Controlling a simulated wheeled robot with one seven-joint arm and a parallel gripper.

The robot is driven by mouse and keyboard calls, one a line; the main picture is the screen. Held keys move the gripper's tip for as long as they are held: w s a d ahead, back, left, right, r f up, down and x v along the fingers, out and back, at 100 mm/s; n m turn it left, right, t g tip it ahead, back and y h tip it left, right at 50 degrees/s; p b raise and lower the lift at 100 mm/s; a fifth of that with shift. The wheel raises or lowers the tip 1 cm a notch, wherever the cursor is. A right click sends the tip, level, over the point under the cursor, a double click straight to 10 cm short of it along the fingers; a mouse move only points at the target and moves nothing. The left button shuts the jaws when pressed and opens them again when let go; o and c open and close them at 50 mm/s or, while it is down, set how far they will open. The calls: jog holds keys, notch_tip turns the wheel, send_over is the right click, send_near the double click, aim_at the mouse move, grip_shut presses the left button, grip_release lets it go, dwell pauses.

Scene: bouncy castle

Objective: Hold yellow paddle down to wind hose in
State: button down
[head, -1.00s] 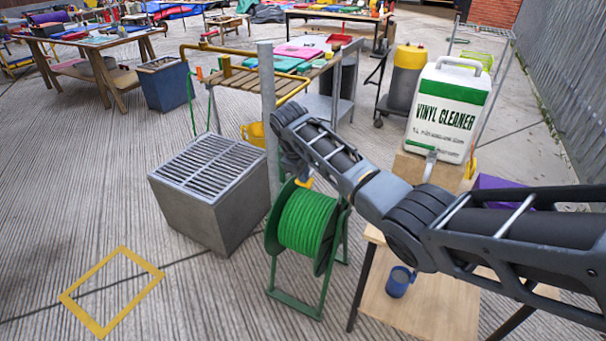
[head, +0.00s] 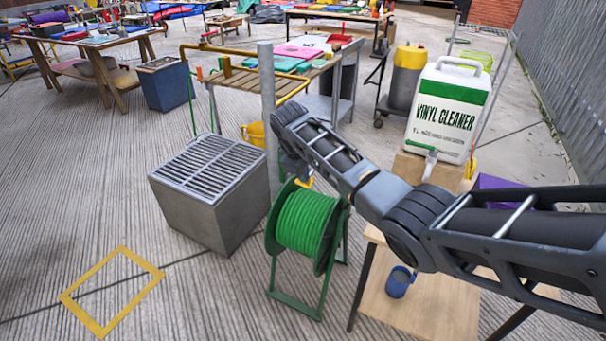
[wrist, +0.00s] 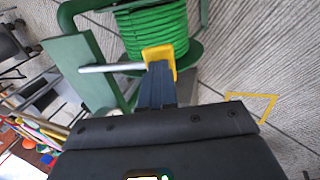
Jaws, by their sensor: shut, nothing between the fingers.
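The green hose (head: 303,221) is wound on a green reel with a stand (head: 316,307) on the paving, right of the grey grated box. The yellow paddle (head: 303,182) shows as a small patch at the top of the reel, under the end of my arm. In the wrist view the yellow paddle (wrist: 159,57) sits at the end of a metal rod, against the green coils (wrist: 155,30). My gripper (wrist: 157,70) is shut, its fingertips at the paddle and seeming to touch it, with nothing held between them. In the head view my fingers are mostly hidden.
A grey grated box (head: 212,192) stands left of the reel, with a metal post (head: 267,110) behind. A small wooden table with a blue mug (head: 399,282) and a vinyl cleaner jug (head: 447,110) are at right. A yellow floor square (head: 111,291) marks clear paving.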

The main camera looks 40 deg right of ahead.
jog(key=shift+r, duration=0.1)
jog(key=shift+r+p, duration=0.7)
jog(key=shift+p, duration=0.2)
jog(key=shift+r, duration=0.25)
jog(key=d+p+v, duration=0.1)
jog(key=p+v, duration=0.1)
jog(key=v, duration=1.1)
jog(key=shift+r+p, duration=0.35)
jog(key=shift+r, duration=0.05)
jog(key=shift+w, duration=0.15)
